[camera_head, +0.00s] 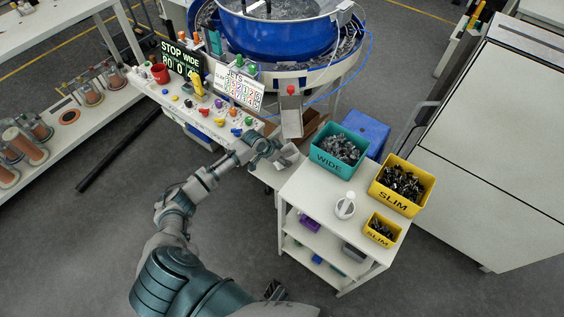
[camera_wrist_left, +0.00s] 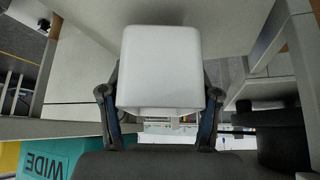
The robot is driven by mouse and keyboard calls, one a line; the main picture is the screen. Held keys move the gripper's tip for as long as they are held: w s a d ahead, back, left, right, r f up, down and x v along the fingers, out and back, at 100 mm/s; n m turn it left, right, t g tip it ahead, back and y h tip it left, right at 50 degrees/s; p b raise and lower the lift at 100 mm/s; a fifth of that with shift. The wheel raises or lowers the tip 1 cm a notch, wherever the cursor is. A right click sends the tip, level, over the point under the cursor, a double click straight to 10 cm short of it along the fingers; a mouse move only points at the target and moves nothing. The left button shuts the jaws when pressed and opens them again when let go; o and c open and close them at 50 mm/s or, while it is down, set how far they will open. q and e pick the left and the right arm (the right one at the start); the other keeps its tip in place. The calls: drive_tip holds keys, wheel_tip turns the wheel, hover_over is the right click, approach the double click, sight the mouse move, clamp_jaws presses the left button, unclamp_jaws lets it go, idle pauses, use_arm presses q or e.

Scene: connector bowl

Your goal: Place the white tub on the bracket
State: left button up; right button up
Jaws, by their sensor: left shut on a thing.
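My left gripper (camera_head: 272,149) is shut on the white tub (camera_head: 287,156), just left of the white cart and below the chute. In the left wrist view the white tub (camera_wrist_left: 160,70) fills the middle, with a dark finger on each side of it. The tub is clear of the cart top in the head view. I cannot make out the bracket for certain; the arm and tub cover part of the area under the chute. My right gripper is not recognisable in either view.
The white cart (camera_head: 318,190) carries a teal WIDE bin (camera_head: 322,157), two yellow SLIM bins (camera_head: 412,208) and a white bottle-like object (camera_head: 345,206). A metal chute (camera_head: 291,122) hangs from the blue bowl feeder (camera_head: 275,35). A control panel (camera_head: 205,120) with coloured knobs stands behind my arm.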

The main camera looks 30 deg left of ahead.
use_arm(q)
drive_tip(key=f, duration=0.1)
drive_tip(key=d+f, duration=0.1)
drive_tip(key=shift+d+f, duration=0.2)
drive_tip(key=shift+f, duration=0.2)
drive_tip(key=shift+a+f, duration=0.15)
drive_tip(key=shift+a, duration=0.25)
drive_tip(key=o, duration=1)
drive_tip(key=shift+s+a, duration=0.1)
drive_tip(key=shift+a, duration=0.1)
drive_tip(key=shift+o, duration=1)
drive_tip(key=shift+a+f, duration=0.15)
drive_tip(key=shift+a, duration=0.05)
drive_tip(key=shift+d, duration=0.35)
drive_tip(key=shift+d+r, duration=0.1)
drive_tip(key=shift+r, duration=0.3)
drive_tip(key=p+v, duration=0.2)
drive_tip(key=v, duration=0.9)
drive_tip(key=shift+s+r, duration=0.25)
use_arm(e)
drive_tip(key=s+f, duration=0.1)
drive_tip(key=f, duration=0.1)
drive_tip(key=s+d+f, duration=0.1)
drive_tip(key=shift+s+d+f, duration=0.1)
drive_tip(key=shift+s+f, duration=0.25)
drive_tip(key=shift+s, duration=0.05)
